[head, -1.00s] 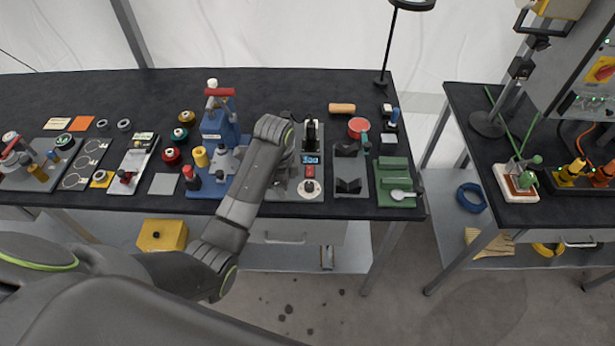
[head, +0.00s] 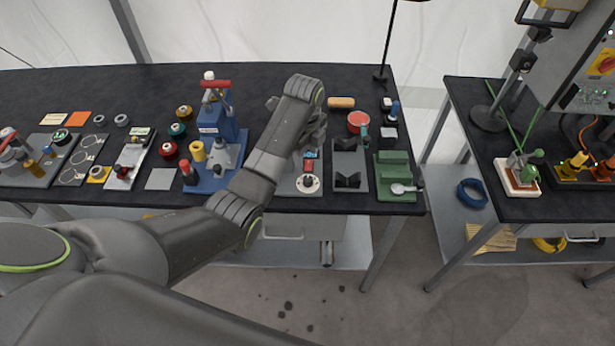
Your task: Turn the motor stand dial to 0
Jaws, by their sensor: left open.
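The motor stand (head: 286,185) is a light grey plate near the table's front edge. Its dial (head: 308,183) is a white disc with a dark knob at the front of the plate, in clear view. The wrist and gripper cover the motor and the display. My right gripper is not in view.
To the left stands a blue press (head: 216,125) with a red handle. To the right are a grey plate with black V-blocks (head: 347,180), a green stepped block (head: 393,170) and a red round tool (head: 358,122). A gap separates a second table at right.

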